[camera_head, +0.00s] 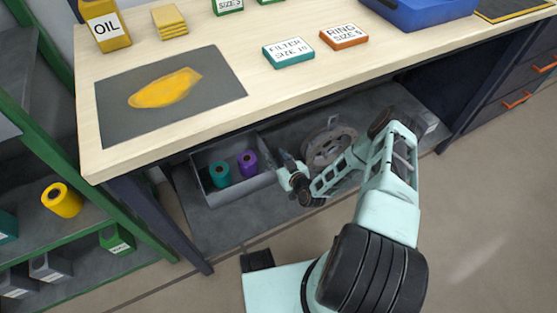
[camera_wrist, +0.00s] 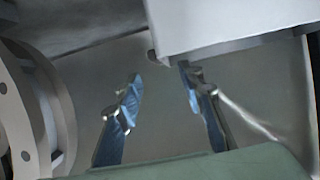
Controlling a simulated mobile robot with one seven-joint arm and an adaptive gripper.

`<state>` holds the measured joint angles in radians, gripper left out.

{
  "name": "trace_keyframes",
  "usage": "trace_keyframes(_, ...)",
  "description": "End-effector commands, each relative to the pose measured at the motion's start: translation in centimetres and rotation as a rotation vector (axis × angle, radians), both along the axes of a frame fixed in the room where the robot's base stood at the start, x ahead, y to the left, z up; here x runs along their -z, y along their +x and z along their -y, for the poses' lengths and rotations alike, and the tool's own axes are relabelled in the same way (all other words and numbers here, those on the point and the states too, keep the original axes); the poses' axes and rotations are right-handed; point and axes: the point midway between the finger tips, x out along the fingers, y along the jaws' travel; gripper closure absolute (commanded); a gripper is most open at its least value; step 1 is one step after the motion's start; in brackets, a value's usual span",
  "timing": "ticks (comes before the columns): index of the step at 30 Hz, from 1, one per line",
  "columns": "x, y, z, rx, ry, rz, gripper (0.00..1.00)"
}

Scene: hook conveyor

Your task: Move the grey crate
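The grey crate (camera_head: 240,191) sits on the low shelf under the workbench. It holds a teal spool (camera_head: 220,174) and a purple spool (camera_head: 247,163). My gripper (camera_head: 277,163) is at the crate's right-hand wall, partly hidden by my own arm. In the wrist view my gripper (camera_wrist: 160,74) has its two blue-lit fingers apart with nothing between them. A pale grey box wall, seemingly the crate (camera_wrist: 225,22), fills the top right there. One fingertip is near its lower edge; I cannot tell if it touches.
A grey flanged wheel (camera_head: 328,147) stands on the shelf (camera_head: 215,222) right of the crate, close beside my gripper; it shows at left in the wrist view (camera_wrist: 35,120). The tabletop (camera_head: 250,90) hangs over the shelf. A dark table leg (camera_head: 160,220) stands left of the crate.

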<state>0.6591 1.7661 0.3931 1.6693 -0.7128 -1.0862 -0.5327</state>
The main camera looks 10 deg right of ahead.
Motion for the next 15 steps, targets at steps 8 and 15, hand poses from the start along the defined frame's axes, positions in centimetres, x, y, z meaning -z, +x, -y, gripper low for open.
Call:
trace_keyframes(8,2.3,4.6,-1.4,-0.001,0.001,0.002,0.65)
trace_keyframes(15,3.2,7.0,-1.9,0.0,0.0,0.001,0.65)
